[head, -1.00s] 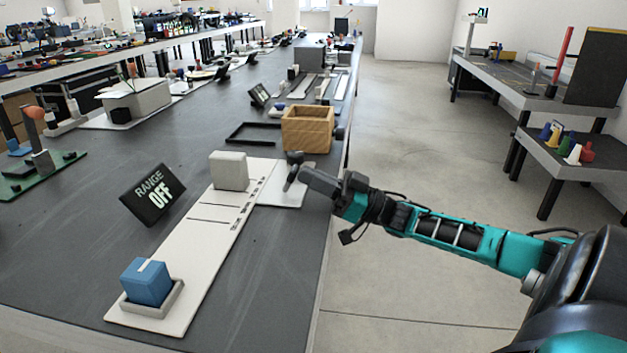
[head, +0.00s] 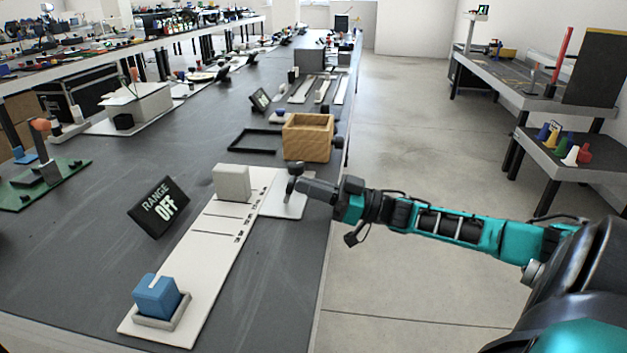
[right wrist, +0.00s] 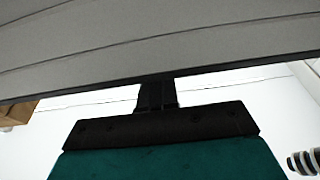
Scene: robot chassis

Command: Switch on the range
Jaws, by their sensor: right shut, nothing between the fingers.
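A tilted black sign (head: 158,207) reads "RANGE OFF" at the left of a long white board (head: 205,262). A blue block (head: 157,297) sits in a small grey tray at the board's near end, and a pale grey block (head: 231,182) stands farther back. A small dark upright lever (head: 291,186) with a rounded top stands on the board's right extension. My right gripper (head: 304,188) is shut and empty right beside the lever; whether they touch I cannot tell. The right wrist view shows mainly dark and teal parts of my own. My left gripper is out of view.
A wooden box (head: 307,137) stands just behind the lever, with a black frame (head: 252,138) to its left. A green board (head: 45,182) lies at the far left. The dark table between sign and green board is clear. Open floor lies to the right.

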